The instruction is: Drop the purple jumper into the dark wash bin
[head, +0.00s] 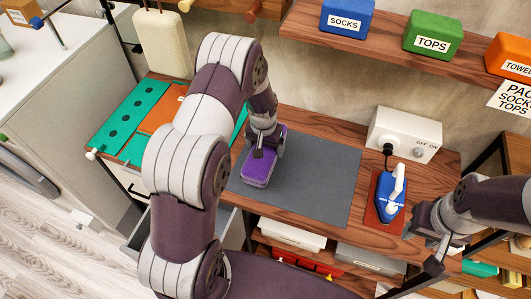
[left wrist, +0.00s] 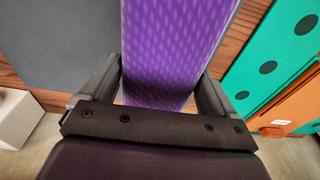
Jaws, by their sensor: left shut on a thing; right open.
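The purple jumper (head: 258,172) is a compact folded block at the left part of the grey mat in the head view. My left gripper (head: 265,148) is shut on it from above. In the left wrist view the patterned purple jumper (left wrist: 170,45) fills the space between the two fingers. I cannot tell whether it touches the mat or hangs just above it. My right gripper (head: 427,248) is open and empty at the right front of the worktop. I cannot make out a dark wash bin in either view.
The grey mat (head: 320,180) is otherwise bare. A blue iron (head: 389,195) stands right of it, before a white switch box (head: 403,135). Green and orange boards (head: 130,115) lie at left. Labelled blue, green and orange boxes (head: 431,35) sit on the shelf above.

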